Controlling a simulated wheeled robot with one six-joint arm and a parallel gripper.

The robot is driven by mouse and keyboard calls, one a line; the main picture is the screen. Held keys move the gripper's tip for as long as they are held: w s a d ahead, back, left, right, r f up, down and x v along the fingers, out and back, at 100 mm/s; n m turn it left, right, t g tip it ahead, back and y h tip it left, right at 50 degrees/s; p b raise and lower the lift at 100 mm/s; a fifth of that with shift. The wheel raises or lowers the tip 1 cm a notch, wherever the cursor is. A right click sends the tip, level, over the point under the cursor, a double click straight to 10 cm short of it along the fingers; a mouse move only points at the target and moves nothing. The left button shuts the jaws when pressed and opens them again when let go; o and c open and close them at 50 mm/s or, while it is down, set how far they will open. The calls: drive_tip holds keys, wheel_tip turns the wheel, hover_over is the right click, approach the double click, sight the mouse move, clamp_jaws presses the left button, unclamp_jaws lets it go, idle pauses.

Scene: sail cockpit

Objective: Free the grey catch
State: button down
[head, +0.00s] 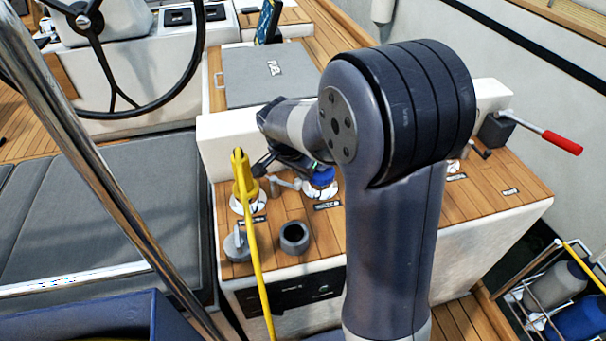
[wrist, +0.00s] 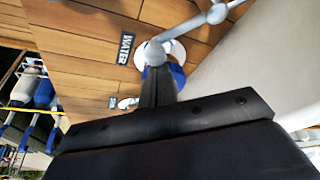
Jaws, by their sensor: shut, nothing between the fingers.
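A small grey lever with a rounded end (head: 285,183) stands on the wooden console top beside a blue-capped fitting (head: 322,180); I take it for the grey catch, though no label confirms this. In the wrist view the grey lever (wrist: 190,30) runs from a round knob down toward a white and blue fitting. My gripper (head: 262,167) is above the console, close to the lever. In the wrist view its dark fingers (wrist: 158,88) are together and empty, in front of the blue part. They overlap the lever's lower end there, and I cannot tell whether they touch it.
A yellow plug and cable (head: 241,180) rise at the console's left. A grey cap (head: 240,246) and dark ring (head: 294,238) sit in front. A red-handled lever (head: 562,143) sticks out at right. A steel rail (head: 105,170) crosses the left. My arm hides the console's middle.

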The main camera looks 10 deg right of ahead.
drive_tip(key=m, duration=0.1)
drive_tip(key=s+a+m+g+b, duration=0.1)
drive_tip(key=m, duration=0.1)
drive_tip(key=shift+s+a+f, duration=0.15)
drive_tip(key=shift+s, duration=0.1)
drive_tip(key=a+m, duration=0.1)
drive_tip(key=m, duration=0.1)
drive_tip(key=s+a+m+g+b, duration=0.1)
drive_tip(key=m, duration=0.1)
drive_tip(key=shift+s+h, duration=0.3)
drive_tip(key=shift+h, duration=0.1)
drive_tip(key=shift+w, duration=0.15)
drive_tip(key=shift+w+a, duration=0.2)
drive_tip(key=shift+w, duration=0.45)
